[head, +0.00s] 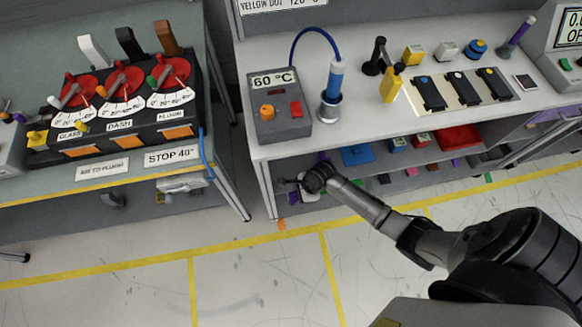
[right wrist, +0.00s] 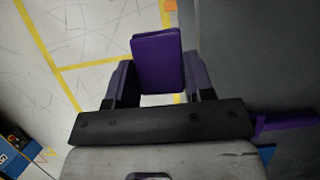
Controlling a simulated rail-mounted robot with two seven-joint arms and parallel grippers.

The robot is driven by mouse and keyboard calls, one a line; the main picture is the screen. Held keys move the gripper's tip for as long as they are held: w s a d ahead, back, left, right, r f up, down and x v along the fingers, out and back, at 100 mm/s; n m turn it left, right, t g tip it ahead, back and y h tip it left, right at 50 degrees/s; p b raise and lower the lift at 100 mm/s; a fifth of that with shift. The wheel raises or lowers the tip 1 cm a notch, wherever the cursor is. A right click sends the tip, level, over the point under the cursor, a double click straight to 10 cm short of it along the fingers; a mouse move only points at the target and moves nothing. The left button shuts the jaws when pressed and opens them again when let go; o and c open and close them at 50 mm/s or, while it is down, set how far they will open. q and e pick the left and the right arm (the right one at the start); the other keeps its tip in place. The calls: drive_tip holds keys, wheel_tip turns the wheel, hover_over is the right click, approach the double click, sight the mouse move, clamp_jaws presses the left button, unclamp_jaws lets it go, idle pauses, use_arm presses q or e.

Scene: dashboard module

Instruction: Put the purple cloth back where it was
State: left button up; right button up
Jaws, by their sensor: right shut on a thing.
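A folded purple cloth (right wrist: 158,62) is between the two fingers of my right gripper (right wrist: 158,82) in the right wrist view. The gripper is shut on it, and the cloth sticks out beyond the fingers. In the head view my right gripper (head: 297,186) is at the left front end of the lower shelf, beside the bench leg. It is small there, and a bit of the cloth (head: 293,198) shows at it. Another purple thing (right wrist: 280,121) shows at the right of the right wrist view. My left gripper is not in view.
The bench top (head: 350,118) above carries a 60 °C box (head: 280,105). A second bench (head: 130,178) stands left.

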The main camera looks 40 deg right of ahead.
drive_tip(key=b, duration=0.4)
hover_over(288, 170)
drive_tip(key=s, duration=0.2)
drive_tip(key=shift+s+d+f, duration=0.1)
drive_tip(key=shift+s+d, duration=0.05)
drive_tip(key=shift+w+d+b, duration=0.3)
drive_tip(key=shift+w, duration=0.25)
drive_tip(key=shift+w+d+b, duration=0.25)
drive_tip(key=shift+w+b, duration=0.05)
drive_tip(key=shift+w, duration=0.1)
wheel_tip(288, 170, down, 3)
drive_tip(key=shift+f+b, duration=0.2)
drive_tip(key=shift+b, duration=0.95)
drive_tip(key=shift+s, duration=0.15)
drive_tip(key=o, duration=1)
drive_tip(key=shift+f, duration=0.15)
